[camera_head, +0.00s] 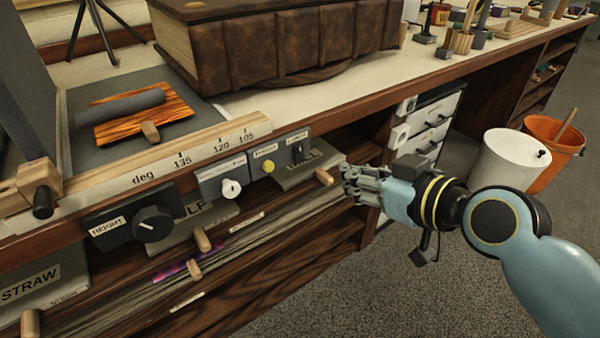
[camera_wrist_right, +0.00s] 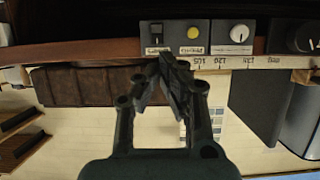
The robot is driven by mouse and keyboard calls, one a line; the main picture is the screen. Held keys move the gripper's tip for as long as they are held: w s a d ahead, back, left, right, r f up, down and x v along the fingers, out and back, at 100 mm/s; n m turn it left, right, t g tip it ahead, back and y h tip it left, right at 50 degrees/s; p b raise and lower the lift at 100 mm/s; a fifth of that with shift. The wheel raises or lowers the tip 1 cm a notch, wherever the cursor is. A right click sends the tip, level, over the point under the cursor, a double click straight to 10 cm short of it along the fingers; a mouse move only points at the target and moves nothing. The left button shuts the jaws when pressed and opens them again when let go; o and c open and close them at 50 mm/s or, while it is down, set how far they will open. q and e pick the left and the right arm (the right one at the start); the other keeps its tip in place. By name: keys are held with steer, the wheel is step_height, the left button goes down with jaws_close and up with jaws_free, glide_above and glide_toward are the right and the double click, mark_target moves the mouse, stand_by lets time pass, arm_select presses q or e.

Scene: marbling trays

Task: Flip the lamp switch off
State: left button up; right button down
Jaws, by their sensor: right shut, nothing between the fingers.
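A small dark panel at the bench's front edge carries a black toggle switch (camera_head: 298,152), the only toggle I see; its small label is not readable, and I cannot tell which way the lever sits. In the right wrist view the switch (camera_wrist_right: 156,39) shows upside down, just beyond the fingertips. My right gripper (camera_head: 347,179) is shut and empty, to the right of the switch panel in the head view. In the wrist view its closed fingertips (camera_wrist_right: 168,56) lie just below the panel; a gap seems to remain. My left gripper is not in view.
Left of the switch are a yellow button (camera_head: 268,167), a white knob (camera_head: 231,188) and a black height knob (camera_head: 152,223). A large brown book (camera_head: 285,45) lies on the bench. White and orange bins (camera_head: 513,160) stand on the floor at right.

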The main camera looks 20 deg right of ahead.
steer(key=f, duration=0.1)
arm_select(q)
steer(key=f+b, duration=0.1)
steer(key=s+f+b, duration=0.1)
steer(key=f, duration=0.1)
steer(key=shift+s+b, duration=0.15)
steer(key=shift+b, duration=0.25)
arm_select(e)
glide_toward(299, 153)
steer(key=w+a+f, duration=0.1)
steer(key=w+f, duration=0.2)
steer(key=w+a+f, duration=0.1)
steer(key=w, duration=0.1)
steer(key=shift+w+a+f, duration=0.25)
steer(key=shift+a, duration=0.05)
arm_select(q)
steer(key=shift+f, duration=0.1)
